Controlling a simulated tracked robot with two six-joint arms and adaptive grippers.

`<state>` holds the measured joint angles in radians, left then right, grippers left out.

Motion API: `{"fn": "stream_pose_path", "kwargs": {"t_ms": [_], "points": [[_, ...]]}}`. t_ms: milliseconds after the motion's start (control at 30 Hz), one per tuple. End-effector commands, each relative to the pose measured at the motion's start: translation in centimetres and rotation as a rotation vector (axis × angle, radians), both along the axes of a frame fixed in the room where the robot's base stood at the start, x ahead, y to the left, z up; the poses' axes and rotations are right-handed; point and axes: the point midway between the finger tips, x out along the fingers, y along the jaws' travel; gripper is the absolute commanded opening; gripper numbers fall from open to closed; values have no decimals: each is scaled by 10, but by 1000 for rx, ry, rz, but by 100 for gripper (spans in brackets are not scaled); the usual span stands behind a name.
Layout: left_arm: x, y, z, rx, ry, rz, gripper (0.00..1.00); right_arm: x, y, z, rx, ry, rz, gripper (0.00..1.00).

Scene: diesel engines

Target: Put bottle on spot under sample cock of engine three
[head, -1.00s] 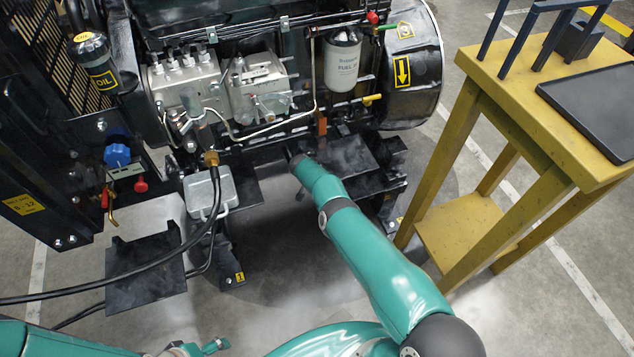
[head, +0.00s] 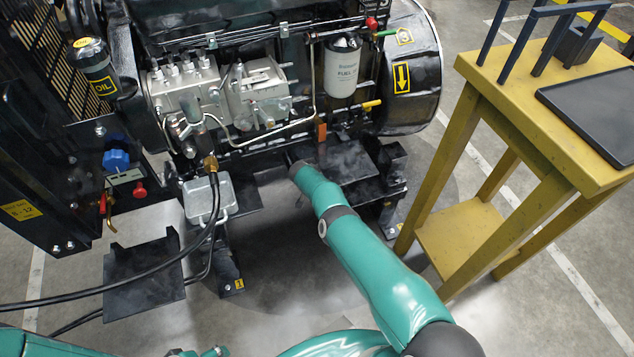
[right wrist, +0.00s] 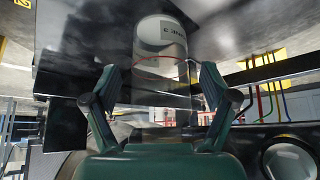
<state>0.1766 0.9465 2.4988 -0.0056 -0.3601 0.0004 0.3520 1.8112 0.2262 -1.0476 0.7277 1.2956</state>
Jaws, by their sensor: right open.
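My right arm reaches in from the lower right of the head view, and its end disappears under the engine marked 3. The bottle has a small dark-lettered label and appears to stand on a dark plate (right wrist: 85,60). In the head view the bottle and right gripper are hidden. I cannot make out the sample cock above it. My left gripper is not visible.
Engine three (head: 270,35) carries a white fuel filter (head: 341,68) and low black brackets. A yellow table (head: 500,90) with a black tray (head: 600,110) stands right. Open floor lies between engine and table.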

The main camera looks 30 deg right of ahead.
Motion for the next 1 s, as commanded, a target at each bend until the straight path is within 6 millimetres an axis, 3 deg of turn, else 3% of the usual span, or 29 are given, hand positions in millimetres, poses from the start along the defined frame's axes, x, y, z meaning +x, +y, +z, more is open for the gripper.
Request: {"fn": "stream_pose_path", "kwargs": {"t_ms": [267, 1000], "points": [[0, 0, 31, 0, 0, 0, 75, -4, 8, 20, 0, 0, 2, 85], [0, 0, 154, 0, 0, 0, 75, -28, 47, 91, 1, 1, 2, 85]]}}
